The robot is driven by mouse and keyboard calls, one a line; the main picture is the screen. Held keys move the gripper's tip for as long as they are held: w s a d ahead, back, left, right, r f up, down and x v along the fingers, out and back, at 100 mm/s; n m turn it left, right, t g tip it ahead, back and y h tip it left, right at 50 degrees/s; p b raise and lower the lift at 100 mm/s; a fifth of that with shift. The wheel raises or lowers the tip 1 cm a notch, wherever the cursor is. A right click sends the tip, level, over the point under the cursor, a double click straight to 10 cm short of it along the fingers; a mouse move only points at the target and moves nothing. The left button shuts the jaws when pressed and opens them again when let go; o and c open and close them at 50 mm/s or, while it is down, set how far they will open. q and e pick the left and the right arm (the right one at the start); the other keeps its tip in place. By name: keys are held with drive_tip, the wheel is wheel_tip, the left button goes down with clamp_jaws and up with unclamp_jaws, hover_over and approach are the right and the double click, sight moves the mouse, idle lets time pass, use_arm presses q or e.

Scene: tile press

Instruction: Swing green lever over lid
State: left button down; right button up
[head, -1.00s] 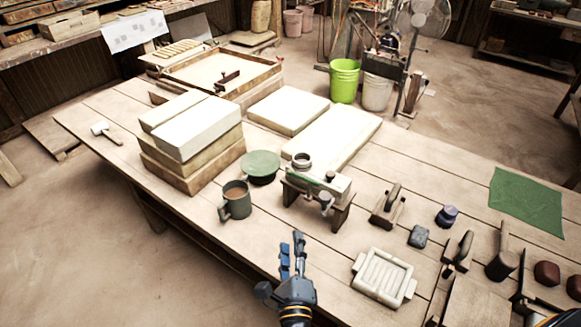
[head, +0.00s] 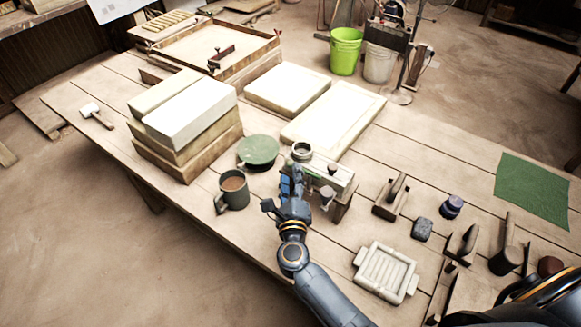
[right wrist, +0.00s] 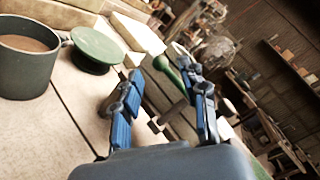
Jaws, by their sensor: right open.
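The press (head: 338,178) stands on a small wooden stand near the table's front edge, with a round ring at its left end. My right gripper (head: 291,180) is at the press's left end and covers part of it. In the right wrist view the right gripper (right wrist: 165,100) is open, its blue-padded fingers spread. A green lever (right wrist: 172,74) shows in the gap between the fingers, beyond the tips; I cannot tell whether anything touches it. Which part is the lid is unclear. My left gripper is not in view.
A mug of brown liquid (head: 233,191) and a round green disc (head: 258,151) stand close left of the press. A pale ribbed tray (head: 385,273) and a wooden hand tool (head: 392,196) lie to the right. Stacked blocks (head: 188,135) stand further left.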

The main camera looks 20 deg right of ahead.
drive_tip(key=shift+x, duration=1)
drive_tip(key=shift+w, duration=0.3)
drive_tip(key=shift+c, duration=0.7)
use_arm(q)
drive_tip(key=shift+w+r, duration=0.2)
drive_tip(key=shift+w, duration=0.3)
use_arm(e)
clamp_jaws()
drive_tip(key=shift+d, duration=0.1)
